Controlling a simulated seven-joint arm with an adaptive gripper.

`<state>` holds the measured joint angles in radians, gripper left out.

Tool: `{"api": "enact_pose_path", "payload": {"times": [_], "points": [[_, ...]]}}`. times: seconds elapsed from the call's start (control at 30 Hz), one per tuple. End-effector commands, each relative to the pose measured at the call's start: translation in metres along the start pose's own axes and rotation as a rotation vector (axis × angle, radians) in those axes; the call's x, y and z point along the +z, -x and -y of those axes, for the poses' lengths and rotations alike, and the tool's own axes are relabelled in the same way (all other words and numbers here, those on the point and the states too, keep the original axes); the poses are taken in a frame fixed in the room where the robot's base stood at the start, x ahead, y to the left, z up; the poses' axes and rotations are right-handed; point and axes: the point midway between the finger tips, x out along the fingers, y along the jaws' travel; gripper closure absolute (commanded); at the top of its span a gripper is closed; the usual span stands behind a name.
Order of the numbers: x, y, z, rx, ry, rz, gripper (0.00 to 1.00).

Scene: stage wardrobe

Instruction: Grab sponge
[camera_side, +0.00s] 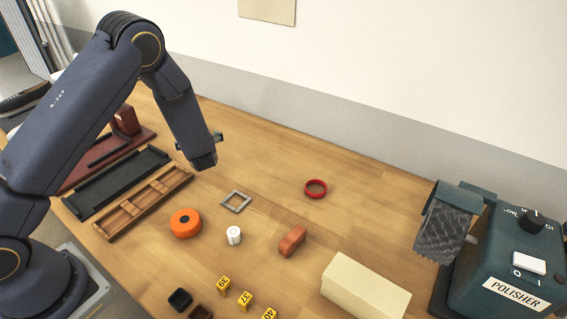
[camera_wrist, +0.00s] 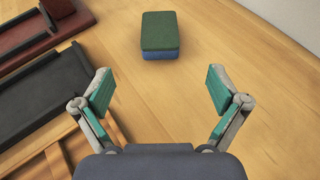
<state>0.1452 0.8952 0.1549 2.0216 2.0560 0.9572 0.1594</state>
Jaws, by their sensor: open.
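A sponge-like block (camera_wrist: 160,36) with a dark green top and a blue lower layer lies flat on the wooden table, at the top middle of the wrist view. I cannot see it in the side view, where my arm covers that part of the table. My gripper (camera_wrist: 161,90) is open and empty, its two teal-padded fingers spread wide. The block lies beyond the fingertips, roughly centred between them and apart from them. In the side view my gripper is mostly hidden behind my wrist.
A black tray (camera_wrist: 38,92), a wooden compartment tray (camera_side: 141,204) and a dark red stand lie left. An orange roll (camera_side: 185,223), grey square frame (camera_side: 236,201), red ring (camera_side: 316,188), brownish block (camera_side: 292,241), cream box (camera_side: 365,287) and polisher (camera_side: 503,262) stand right. Table around the block is clear.

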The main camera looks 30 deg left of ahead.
Motion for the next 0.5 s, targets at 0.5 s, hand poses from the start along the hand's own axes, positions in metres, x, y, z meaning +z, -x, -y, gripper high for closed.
{"api": "enact_pose_path", "payload": {"times": [0.5], "points": [[0.0,-0.097,-0.002,0.003,0.002,-0.001,0.03]]}}
